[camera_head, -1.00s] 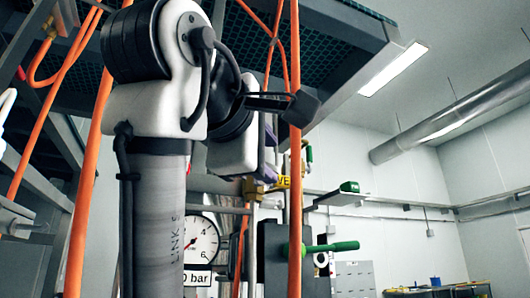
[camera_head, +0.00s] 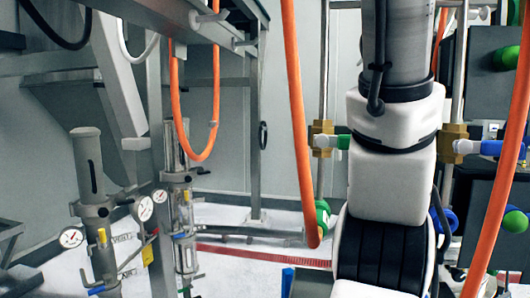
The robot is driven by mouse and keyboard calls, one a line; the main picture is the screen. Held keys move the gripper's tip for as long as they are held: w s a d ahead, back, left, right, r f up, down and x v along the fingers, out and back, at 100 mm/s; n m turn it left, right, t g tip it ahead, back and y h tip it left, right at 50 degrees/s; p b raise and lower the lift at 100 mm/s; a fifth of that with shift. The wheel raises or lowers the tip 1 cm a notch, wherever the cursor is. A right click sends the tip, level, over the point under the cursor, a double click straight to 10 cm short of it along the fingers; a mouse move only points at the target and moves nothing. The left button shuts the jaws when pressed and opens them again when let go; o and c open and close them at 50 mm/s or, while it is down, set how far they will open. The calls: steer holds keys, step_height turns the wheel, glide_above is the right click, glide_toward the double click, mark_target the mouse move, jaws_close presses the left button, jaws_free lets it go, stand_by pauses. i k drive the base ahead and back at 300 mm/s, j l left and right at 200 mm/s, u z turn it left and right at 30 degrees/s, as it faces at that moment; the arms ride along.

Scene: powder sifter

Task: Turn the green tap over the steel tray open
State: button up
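A green tap handle (camera_head: 343,142) sits on a brass valve (camera_head: 322,131) on a vertical pipe, just left of my arm. The handle points right, and its tip is close to my arm in the picture. I cannot tell whether they touch. A blue tap handle (camera_head: 490,147) is on another brass valve (camera_head: 455,142) to the right of my arm. I cannot make out a steel tray for certain. My arm runs from the top edge down to the bottom edge; my gripper is not in view.
Orange hoses hang at the left (camera_head: 216,95), centre (camera_head: 298,110) and right (camera_head: 497,190). Grey cylinders with gauges (camera_head: 71,237) stand at the left. Green knobs show at lower centre (camera_head: 321,214) and right (camera_head: 515,221). Open floor (camera_head: 232,275) lies left of centre.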

mark_target(321, 141)
steer(key=k+l, duration=0.7)
steer(key=k, duration=0.1)
